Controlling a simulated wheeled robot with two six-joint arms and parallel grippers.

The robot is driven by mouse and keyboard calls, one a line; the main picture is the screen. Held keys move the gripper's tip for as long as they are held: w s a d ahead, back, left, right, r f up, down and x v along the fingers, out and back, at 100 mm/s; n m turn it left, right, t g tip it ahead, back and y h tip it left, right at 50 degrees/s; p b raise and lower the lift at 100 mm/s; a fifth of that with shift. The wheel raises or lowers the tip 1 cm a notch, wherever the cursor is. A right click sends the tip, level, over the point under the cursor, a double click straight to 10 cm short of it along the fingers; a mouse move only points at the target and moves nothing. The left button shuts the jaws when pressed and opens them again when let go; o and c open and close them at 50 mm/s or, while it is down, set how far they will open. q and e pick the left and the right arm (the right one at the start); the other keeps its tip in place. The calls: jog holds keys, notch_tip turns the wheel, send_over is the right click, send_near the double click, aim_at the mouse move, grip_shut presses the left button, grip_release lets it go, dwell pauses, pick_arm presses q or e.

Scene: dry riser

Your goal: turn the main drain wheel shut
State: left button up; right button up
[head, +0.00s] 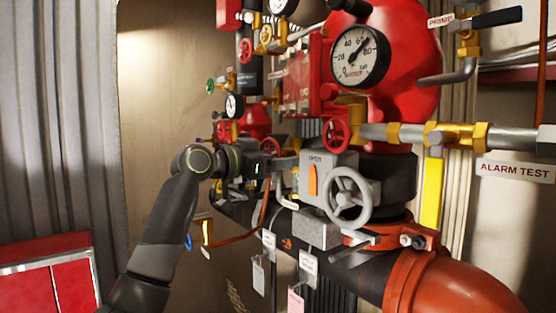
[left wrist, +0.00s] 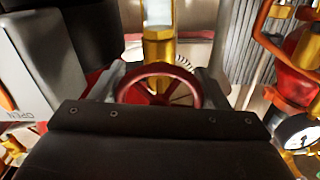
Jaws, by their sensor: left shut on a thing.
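A red handwheel (left wrist: 183,74) on a yellow valve body (left wrist: 158,47) is in the middle of the left wrist view. My left gripper (left wrist: 158,84) has a grey finger on each side of its rim and is shut on it. In the head view, my left arm reaches in from the lower left, and the left gripper (head: 283,160) is at the pipework left of the grey box marked OPEN (head: 318,176). There the held wheel is mostly hidden by the gripper. No tag naming the wheel is readable. My right gripper is not in view.
A larger grey handwheel (head: 350,198) is on the front of the box. Another red handwheel (head: 335,134) is just above it. A pressure gauge (head: 360,57), an orange pipe (head: 440,284) and hanging tags (head: 308,268) crowd the right. The wall (head: 160,110) at left is clear.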

pick_arm(q)
jog(key=shift+f+m, duration=0.15)
jog(key=shift+m, duration=0.35)
jog(key=o, duration=1)
jog(key=b+v, duration=0.7)
jog(key=v, duration=1)
jog(key=shift+a, duration=0.2)
